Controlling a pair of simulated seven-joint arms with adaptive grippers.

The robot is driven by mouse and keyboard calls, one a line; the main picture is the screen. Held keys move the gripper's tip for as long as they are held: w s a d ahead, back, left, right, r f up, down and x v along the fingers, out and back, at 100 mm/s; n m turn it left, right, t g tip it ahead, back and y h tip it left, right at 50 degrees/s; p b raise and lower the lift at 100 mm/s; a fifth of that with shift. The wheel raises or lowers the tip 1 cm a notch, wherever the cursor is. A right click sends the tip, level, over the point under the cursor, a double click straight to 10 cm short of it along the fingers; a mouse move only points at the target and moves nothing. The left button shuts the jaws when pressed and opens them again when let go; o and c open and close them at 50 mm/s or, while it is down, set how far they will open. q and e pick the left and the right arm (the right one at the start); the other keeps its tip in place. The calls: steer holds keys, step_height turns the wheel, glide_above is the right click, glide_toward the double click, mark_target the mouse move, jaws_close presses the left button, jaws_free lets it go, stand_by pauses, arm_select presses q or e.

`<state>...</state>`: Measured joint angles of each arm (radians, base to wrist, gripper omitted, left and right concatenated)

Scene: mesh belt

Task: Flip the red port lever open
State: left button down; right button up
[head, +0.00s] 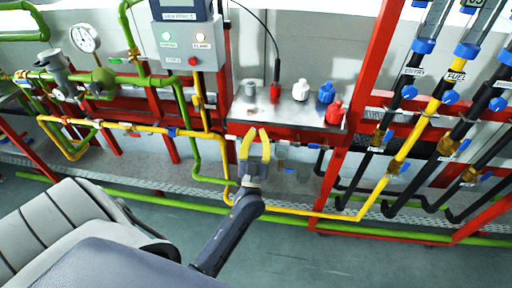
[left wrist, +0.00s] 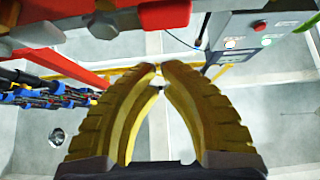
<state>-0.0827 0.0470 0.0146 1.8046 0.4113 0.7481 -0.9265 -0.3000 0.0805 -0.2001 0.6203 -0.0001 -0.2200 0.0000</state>
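The red port with its lever (head: 335,112) stands at the right front of a metal shelf (head: 290,106) in the head view. It is too small to tell how the lever sits. My left gripper (head: 257,132) has yellow fingers and is below and left of the red port, clear of it, in front of the shelf's front edge. In the left wrist view its fingers (left wrist: 159,68) lean together at the tips with nothing seen held; whether they touch is unclear. A red part (left wrist: 165,14) shows at the top there; I cannot tell what it is. My right gripper is out of view.
A blue port (head: 326,92), a white port (head: 300,90) and a grey port (head: 250,89) share the shelf. A control box (head: 187,45) is to the left. Red posts, yellow and green pipes and black hoses crowd around. A grey seat (head: 75,220) is at lower left.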

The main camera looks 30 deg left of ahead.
mark_target(257, 138)
arm_select(q)
steer(key=shift+w+a+f, duration=0.15)
steer(key=shift+w+f, duration=0.15)
steer(key=shift+f, duration=0.5)
steer(key=shift+w+a+f, duration=0.1)
steer(key=shift+w+f, duration=0.15)
steer(key=shift+f, duration=0.5)
steer(key=shift+s+a+f+n+y, duration=0.1)
steer(key=shift+n+y, duration=0.3)
steer(key=shift+y, duration=0.1)
